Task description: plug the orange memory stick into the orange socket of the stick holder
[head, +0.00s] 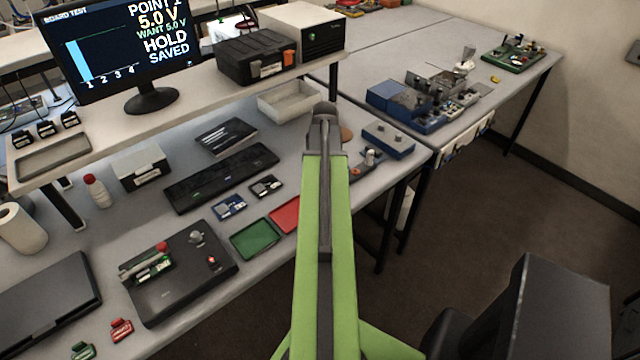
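My green arm reaches up the middle of the head view and ends in a dark grey joint over the bench. My gripper's fingers do not show; they seem hidden beyond or below that joint. I cannot make out an orange memory stick or an orange socket. A small red piece (121,330) and a small green piece (83,350) lie at the bench's front left.
A black test box (185,285), a green tray (255,239) and a red tray (286,214) lie near the front edge. A white bin (290,100) stands behind. A shelf with a monitor (120,50) overhangs the back. A blue box (388,140) stands right of my arm.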

